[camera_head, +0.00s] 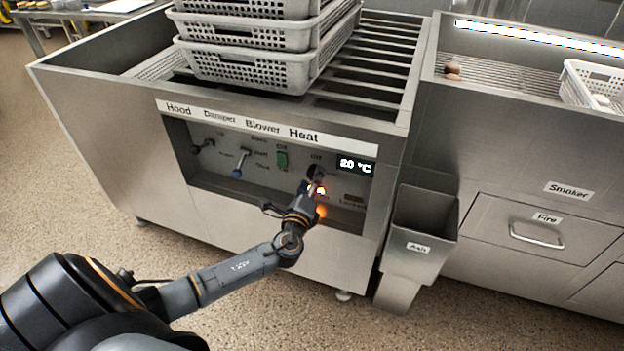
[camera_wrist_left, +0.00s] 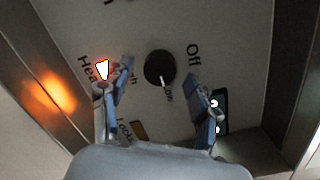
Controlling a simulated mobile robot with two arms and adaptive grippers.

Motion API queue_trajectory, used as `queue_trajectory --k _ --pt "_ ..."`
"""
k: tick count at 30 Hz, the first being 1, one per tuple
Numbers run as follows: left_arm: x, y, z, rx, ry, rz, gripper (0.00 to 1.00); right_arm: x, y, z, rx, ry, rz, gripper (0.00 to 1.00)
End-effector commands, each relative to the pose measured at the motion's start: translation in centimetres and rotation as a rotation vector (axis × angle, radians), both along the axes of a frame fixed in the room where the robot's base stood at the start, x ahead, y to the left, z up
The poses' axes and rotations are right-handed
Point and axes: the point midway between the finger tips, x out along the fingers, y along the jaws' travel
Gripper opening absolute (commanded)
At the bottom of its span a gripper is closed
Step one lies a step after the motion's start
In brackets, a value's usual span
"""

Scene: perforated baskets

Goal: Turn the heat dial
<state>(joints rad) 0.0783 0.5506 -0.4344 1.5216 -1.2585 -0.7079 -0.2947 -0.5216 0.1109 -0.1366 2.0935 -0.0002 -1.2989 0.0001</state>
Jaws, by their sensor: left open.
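The heat dial is a round black knob (camera_wrist_left: 160,68) with a white pointer line, set on the grey control panel (camera_head: 238,168) under the "Heat" label. In the wrist view its pointer is near the "Low" mark, and "Off" is printed beside it. In the head view my gripper partly hides it. My left gripper (camera_head: 317,189) is at the panel just in front of the dial. In the left wrist view its fingers (camera_wrist_left: 162,88) are open, one to each side of the dial and below it, with a gap to the knob. My right gripper is not in view.
A display (camera_head: 355,166) right of the dial reads 20 °C. The panel is recessed within a metal frame. White perforated baskets (camera_head: 245,66) are stacked above; an ash bin (camera_head: 420,225) stands right.

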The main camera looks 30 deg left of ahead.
Motion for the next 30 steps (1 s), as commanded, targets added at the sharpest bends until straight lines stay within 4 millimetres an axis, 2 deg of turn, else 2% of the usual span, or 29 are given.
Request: queue_trajectory --k 4,13,14,21,22,30 --pt "1.07 0.39 -0.02 -0.001 -0.001 0.001 0.61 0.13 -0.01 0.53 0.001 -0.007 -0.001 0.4" --pt "1.27 0.45 -0.04 -0.001 0.0 0.001 0.61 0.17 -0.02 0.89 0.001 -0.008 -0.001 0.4" --pt "1.27 0.46 -0.03 -0.001 0.0 0.001 0.59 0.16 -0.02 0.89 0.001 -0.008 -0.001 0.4" --pt "1.25 0.46 -0.04 -0.001 0.0 0.001 0.1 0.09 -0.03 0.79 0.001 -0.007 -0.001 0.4" --pt "1.25 0.46 -0.04 -0.001 0.0 0.001 0.06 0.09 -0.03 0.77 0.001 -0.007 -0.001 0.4" --pt "1.23 0.44 -0.13 -0.026 -0.004 0.001 0.06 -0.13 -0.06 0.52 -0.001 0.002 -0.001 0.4"
